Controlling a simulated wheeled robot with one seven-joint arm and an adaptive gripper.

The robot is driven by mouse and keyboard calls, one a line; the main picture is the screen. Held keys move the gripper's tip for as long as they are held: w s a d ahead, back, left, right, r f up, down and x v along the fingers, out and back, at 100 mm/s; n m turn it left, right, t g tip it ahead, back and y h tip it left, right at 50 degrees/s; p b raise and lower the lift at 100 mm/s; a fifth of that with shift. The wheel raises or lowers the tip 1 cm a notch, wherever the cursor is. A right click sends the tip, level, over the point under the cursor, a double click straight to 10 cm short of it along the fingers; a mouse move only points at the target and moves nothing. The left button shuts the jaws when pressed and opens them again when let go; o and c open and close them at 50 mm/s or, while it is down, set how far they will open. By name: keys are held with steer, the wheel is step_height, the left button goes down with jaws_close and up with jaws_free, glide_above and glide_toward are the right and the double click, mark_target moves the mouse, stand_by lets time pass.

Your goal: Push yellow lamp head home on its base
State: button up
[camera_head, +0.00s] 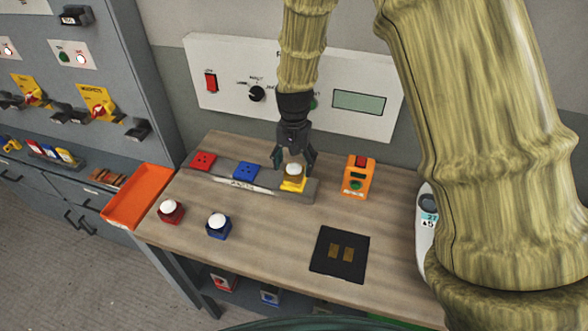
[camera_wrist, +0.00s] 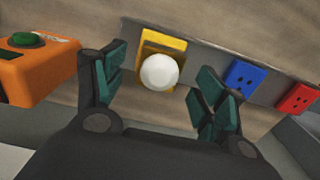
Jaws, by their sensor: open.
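The yellow lamp head, with a white dome (camera_head: 293,169), is at the yellow base (camera_head: 291,187) on the right end of a grey strip. In the wrist view the dome (camera_wrist: 159,72) covers part of the yellow base (camera_wrist: 175,43). I cannot tell whether the head is fully seated. My gripper (camera_head: 294,163) points down over the lamp. Its dark green fingers are open, one on each side of the dome, as the wrist view also shows (camera_wrist: 160,78). A gap shows between dome and fingers in the wrist view.
The strip also carries a red base (camera_head: 203,160) and a blue base (camera_head: 246,170), both bare. An orange button box (camera_head: 357,177) stands right of the lamp. Red (camera_head: 171,212) and blue (camera_head: 218,226) lamp heads, a black pad (camera_head: 325,266) and an orange tray (camera_head: 137,195) are nearer.

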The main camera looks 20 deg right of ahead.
step_height(320, 180, up, 8)
steer(key=shift+r, duration=0.25)
stand_by(0.6)
